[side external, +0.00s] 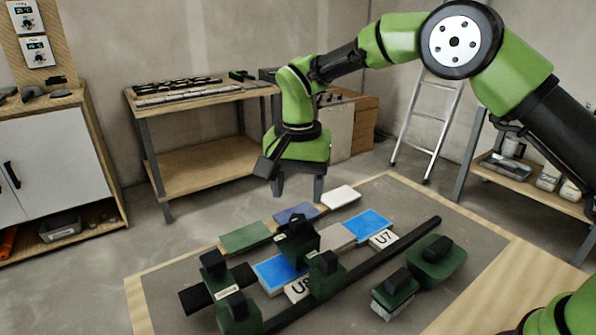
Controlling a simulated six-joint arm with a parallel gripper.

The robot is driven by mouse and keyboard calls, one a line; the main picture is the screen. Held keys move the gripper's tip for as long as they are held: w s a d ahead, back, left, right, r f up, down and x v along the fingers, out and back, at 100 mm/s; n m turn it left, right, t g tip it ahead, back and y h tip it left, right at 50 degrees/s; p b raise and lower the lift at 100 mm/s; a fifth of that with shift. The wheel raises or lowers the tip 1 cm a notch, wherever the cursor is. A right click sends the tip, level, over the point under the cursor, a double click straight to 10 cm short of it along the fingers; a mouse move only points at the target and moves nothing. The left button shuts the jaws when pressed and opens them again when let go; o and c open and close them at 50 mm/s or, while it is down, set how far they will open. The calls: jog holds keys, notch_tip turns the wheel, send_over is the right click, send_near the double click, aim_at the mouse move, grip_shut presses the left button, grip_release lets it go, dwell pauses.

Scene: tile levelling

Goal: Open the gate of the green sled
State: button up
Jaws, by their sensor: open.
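Dark green blocks with black tops and a black bar, which look like the green sled (330,282), stand at the front of the work board around a blue tile (275,273). Which part is the gate is too small to tell. My gripper (298,194) hangs above the back of the board, pointing down, with its jaws apart and nothing between them. It is clear of the green blocks, above and behind them.
Green (245,237), purple-blue (296,213) and white (341,196) tiles lie behind. Another blue tile (368,224) lies near the U7 label (384,239). A long black rail (400,243) crosses the board. A brush (396,292) and handled green block (437,262) stand right.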

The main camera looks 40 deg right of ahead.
aim_at(298, 218)
jog(key=shift+r, duration=1.8)
